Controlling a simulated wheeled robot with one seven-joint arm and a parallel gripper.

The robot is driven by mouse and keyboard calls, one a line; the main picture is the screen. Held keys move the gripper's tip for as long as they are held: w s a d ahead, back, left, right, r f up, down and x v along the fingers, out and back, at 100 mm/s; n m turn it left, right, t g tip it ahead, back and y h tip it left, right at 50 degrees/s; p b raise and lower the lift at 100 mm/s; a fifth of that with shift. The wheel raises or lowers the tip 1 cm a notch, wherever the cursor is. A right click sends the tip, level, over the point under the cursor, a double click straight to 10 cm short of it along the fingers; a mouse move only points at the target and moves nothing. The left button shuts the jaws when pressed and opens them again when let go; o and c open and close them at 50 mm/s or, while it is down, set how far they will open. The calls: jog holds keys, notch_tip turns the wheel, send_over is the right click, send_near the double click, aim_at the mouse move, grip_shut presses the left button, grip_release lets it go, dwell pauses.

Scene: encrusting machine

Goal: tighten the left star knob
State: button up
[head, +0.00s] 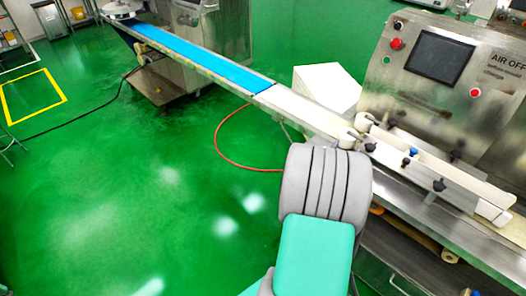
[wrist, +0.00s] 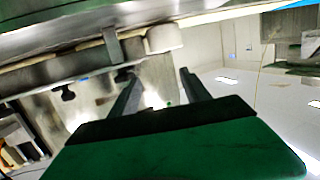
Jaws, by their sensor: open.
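A dark star knob (head: 370,147) sits at the left end of the conveyor's side rail, beside the white rollers, in the head view. A second dark knob (head: 440,184) is further right on the same rail. My gripper (wrist: 160,80) is open and empty in the wrist view. The dark knob nearest the white roller, which appears to be the left one (wrist: 123,75), shows just beyond the tip of the picture-left finger, not between the fingers. The other knob (wrist: 68,94) is further left. In the head view my arm hides the gripper.
The white rollers (head: 347,138) and metal rail stand close to my arm. A control panel (head: 440,57) with a dark screen rises behind. A blue conveyor belt (head: 205,55) runs to the upper left. Green floor (head: 130,190) is open at left, with a red hose (head: 219,134) near the conveyor.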

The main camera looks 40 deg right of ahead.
jog(key=w+a+r+n+y, duration=0.1)
jog(key=w+a+n+y, duration=0.2)
jog(key=a, duration=0.9)
jog(key=w+a+r+n+y, duration=0.2)
jog(key=w+a+y, duration=0.4)
jog(key=w+a, duration=0.3)
jog(key=a, duration=0.3)
jog(key=shift+w+n, duration=0.35)
jog(key=shift+n, duration=0.05)
jog(key=shift+a, duration=0.1)
